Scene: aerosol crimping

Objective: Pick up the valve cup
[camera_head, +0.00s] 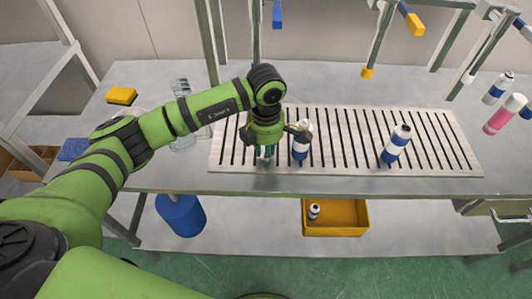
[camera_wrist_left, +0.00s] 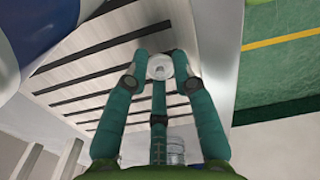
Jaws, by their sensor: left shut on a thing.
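The valve cup (camera_wrist_left: 159,67) is a small pale round piece with a raised centre, between the fingertips in the left wrist view. My left gripper (camera_wrist_left: 160,72) has teal fingers closed around it. In the head view my left gripper (camera_head: 265,154) points down over the left part of the slatted board (camera_head: 345,160), near its front edge. The valve cup cannot be made out there, hidden by the gripper. I cannot tell whether it touches the board. My right gripper is in neither view.
A blue-and-white can (camera_head: 301,150) stands just right of the gripper, and another (camera_head: 396,145) farther right. Clear containers (camera_head: 181,135) stand behind the left arm. A yellow bin (camera_head: 335,232) and a blue jug (camera_head: 181,216) are below. The board's right part is mostly free.

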